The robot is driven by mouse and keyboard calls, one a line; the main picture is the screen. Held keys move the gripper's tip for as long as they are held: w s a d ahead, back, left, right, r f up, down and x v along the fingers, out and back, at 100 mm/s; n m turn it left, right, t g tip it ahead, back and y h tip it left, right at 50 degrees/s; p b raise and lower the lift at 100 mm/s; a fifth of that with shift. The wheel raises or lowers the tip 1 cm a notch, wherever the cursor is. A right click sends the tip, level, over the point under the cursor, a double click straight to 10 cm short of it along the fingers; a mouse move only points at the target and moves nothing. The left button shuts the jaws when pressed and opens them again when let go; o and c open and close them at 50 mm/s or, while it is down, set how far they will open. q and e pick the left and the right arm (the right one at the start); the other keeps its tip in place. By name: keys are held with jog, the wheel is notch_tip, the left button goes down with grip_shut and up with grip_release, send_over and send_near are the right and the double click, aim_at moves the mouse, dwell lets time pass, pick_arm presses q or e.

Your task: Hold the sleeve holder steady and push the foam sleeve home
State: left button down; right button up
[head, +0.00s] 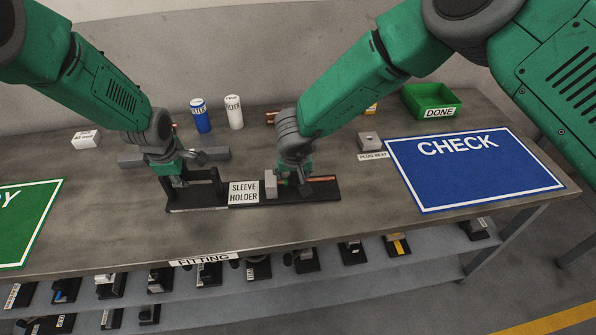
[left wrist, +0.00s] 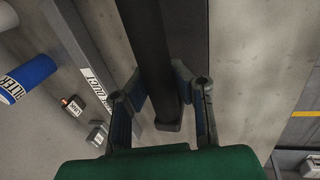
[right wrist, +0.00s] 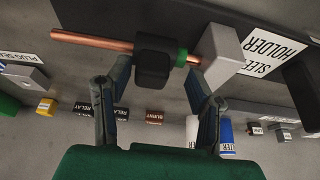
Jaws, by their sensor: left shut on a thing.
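The sleeve holder is a long black base (head: 215,207) with a white label reading SLEEVE HOLDER (head: 243,192). My left gripper (head: 174,175) is shut on the black upright frame at its left end; the left wrist view shows the fingers (left wrist: 165,100) on either side of a dark bar (left wrist: 155,55). At the right end, a copper tube (right wrist: 95,40) carries a black foam sleeve (right wrist: 153,62). A green band (right wrist: 181,57) sits between the sleeve and a grey block (right wrist: 222,55). My right gripper (right wrist: 150,85) is open over the sleeve, its fingers spread wide. Finger contact is unclear.
A blue CHECK mat (head: 470,175) lies to the right, with a green DONE bin (head: 430,98) behind it. A plug seat block (head: 369,140), a blue filter can (head: 200,118) and a white can (head: 234,112) stand behind the holder. The bench front is clear.

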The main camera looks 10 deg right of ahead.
pick_arm(q)
jog(key=shift+s+d+f, duration=0.15)
jog(key=shift+s+f, duration=0.2)
jog(key=shift+s, duration=0.05)
pick_arm(e)
jog(key=shift+a, duration=0.15)
jog(key=shift+r, duration=0.1)
jog(key=shift+s+r, duration=0.1)
jog(key=shift+r, duration=0.2)
pick_arm(q)
jog(key=shift+w, duration=0.1)
pick_arm(e)
jog(key=v, duration=1.1)
pick_arm(q)
jog(key=c, duration=1.4)
grip_release()
jog(key=shift+w+a, duration=0.2)
jog(key=shift+w, duration=0.1)
